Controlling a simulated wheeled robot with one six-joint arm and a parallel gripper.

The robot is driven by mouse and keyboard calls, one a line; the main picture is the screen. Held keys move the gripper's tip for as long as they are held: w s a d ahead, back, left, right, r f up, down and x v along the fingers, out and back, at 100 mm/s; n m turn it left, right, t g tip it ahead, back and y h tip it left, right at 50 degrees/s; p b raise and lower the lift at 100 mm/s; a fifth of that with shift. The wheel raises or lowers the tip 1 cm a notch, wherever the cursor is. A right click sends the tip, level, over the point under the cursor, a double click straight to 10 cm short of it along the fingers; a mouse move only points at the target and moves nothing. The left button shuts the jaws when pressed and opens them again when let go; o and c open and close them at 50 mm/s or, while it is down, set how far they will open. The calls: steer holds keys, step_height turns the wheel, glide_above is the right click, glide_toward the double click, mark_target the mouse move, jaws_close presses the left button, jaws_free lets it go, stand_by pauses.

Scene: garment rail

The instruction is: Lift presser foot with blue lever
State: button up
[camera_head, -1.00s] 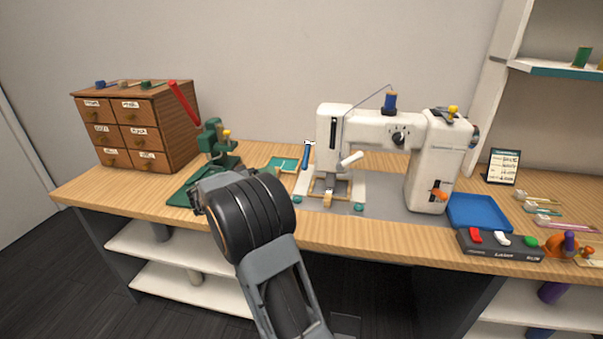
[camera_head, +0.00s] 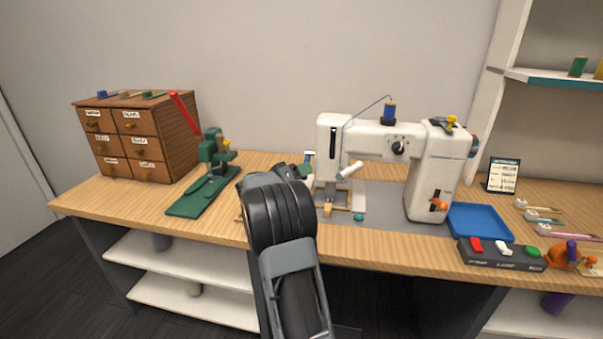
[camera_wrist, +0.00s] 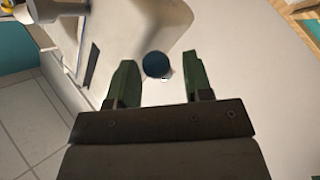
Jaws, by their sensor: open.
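The white sewing machine (camera_head: 436,165) stands on the table, with its needle head at the left end. The blue lever beside the head is mostly hidden by my arm; a small white and blue bit (camera_head: 309,154) shows above it. In the wrist view, my gripper (camera_wrist: 158,62) is open, with a green finger on each side. A dark blue round end (camera_wrist: 155,65), likely the lever's, shows between the fingers, apart from both. Whether it lies fully between them in depth I cannot tell. The presser foot area (camera_head: 338,195) is partly visible below the head.
A green press with a red handle (camera_head: 205,185) and a wooden drawer box (camera_head: 140,140) stand to the left. A blue tray (camera_head: 480,222) and a switch box (camera_head: 502,255) lie right of the machine. A blue spool (camera_head: 389,111) tops it.

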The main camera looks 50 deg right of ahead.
jaws_close()
stand_by(0.5)
